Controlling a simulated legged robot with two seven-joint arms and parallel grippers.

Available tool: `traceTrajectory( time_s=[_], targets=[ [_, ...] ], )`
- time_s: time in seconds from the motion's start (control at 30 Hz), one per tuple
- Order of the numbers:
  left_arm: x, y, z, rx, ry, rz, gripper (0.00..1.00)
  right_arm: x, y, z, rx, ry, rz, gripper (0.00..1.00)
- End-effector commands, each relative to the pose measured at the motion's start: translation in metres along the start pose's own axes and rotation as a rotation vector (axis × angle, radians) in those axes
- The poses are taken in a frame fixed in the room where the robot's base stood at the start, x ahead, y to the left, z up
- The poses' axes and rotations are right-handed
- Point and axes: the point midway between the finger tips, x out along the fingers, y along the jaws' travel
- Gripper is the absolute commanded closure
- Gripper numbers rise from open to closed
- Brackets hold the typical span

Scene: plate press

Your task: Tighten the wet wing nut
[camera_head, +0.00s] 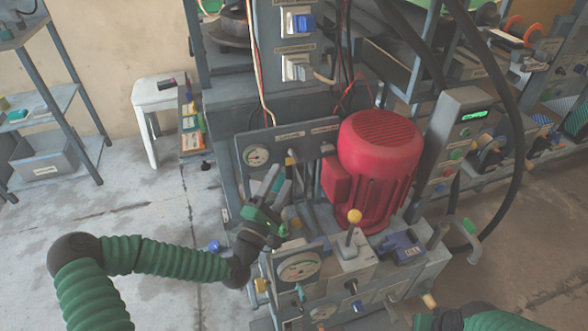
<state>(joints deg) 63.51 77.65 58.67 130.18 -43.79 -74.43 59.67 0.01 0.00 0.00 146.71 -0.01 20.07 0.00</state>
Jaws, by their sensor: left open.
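The press machine has a red motor (380,150) on top and gauges on its front. My left arm comes in from the left, and my left gripper (272,188) is open, its fingers pointing up beside the gauge panel, left of the motor. No object shows between its fingers. Small brass-coloured fittings sit near it, but I cannot tell which part is the wet wing nut; the gripper hides part of that area. My right arm (482,318) shows at the bottom right edge; its jaws are too unclear to read.
A yellow-knobbed lever (354,216) stands right of my left gripper, above the front gauge (299,266). A blue part (403,246) lies on the machine's right. Black hoses arch over the control box (458,140). A white stool (158,96) and shelf (45,120) stand left; floor between is clear.

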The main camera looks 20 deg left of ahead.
Motion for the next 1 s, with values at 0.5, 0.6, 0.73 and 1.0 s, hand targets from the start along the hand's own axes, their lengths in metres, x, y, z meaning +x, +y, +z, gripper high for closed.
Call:
traceTrajectory(
  time_s=[0.5, 0.6, 0.73, 1.0],
  targets=[
    [0.063, -0.013, -0.004, 0.002, -0.001, 0.001, 0.44, 0.039, 0.000, 0.009, 0.000, 0.001, 0.000, 1.00],
    [0.071, -0.011, -0.003, 0.000, -0.002, 0.001, 0.44, 0.040, 0.000, 0.009, 0.000, 0.001, 0.000, 1.00],
    [0.073, -0.009, -0.002, -0.001, -0.001, 0.000, 0.44, 0.040, 0.000, 0.009, 0.000, 0.001, 0.000, 1.00],
    [0.072, -0.009, -0.003, 0.000, -0.001, 0.000, 0.66, 0.039, 0.000, 0.009, 0.000, 0.001, 0.000, 1.00]
  ],
)
